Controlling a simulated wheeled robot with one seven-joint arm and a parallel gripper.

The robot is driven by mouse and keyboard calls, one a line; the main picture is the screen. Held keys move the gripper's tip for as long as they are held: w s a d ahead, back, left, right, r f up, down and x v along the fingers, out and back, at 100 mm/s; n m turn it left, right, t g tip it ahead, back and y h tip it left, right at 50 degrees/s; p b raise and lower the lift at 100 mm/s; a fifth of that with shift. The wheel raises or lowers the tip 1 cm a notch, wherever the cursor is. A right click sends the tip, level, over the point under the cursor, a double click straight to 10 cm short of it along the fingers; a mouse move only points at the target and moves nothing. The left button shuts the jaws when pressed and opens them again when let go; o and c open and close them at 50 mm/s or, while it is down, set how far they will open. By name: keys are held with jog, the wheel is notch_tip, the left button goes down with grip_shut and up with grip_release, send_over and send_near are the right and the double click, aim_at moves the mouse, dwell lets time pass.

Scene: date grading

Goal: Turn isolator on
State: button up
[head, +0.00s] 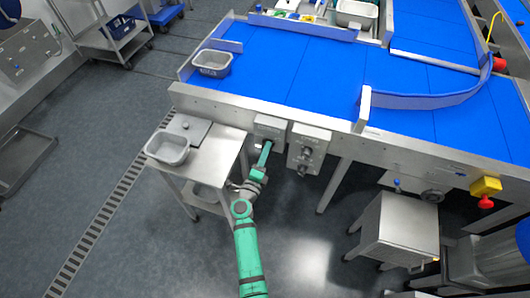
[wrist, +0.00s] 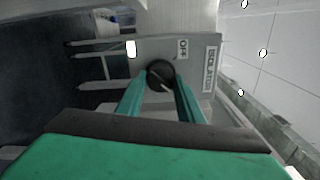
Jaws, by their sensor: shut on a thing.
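The isolator is a grey box (head: 269,127) on the front side of the blue-belted table, near its left end. In the wrist view its grey face (wrist: 200,88) carries an "ISOLATOR" label and an "OFF" label, both turned sideways. Its round black knob (wrist: 159,72) has a pale mark, partly hidden, whose exact direction I cannot tell. My gripper (head: 266,145) reaches up to the box from below in the head view. In the wrist view, its two green fingers lie on either side of the knob and are shut on it.
A second grey control box (head: 309,146) with knobs sits just right of the isolator. A steel side table (head: 215,160) with a metal tub (head: 168,148) stands close on the left. A yellow-and-red stop button (head: 486,188) is far right. The floor left of my arm is open.

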jog(key=shift+f, duration=0.1)
jog(key=o, duration=1.1)
jog(key=shift+c, duration=0.2)
jog(key=shift+a, duration=0.1)
jog(key=v, duration=1)
jog(key=shift+s, duration=0.4)
jog(key=shift+a, duration=0.1)
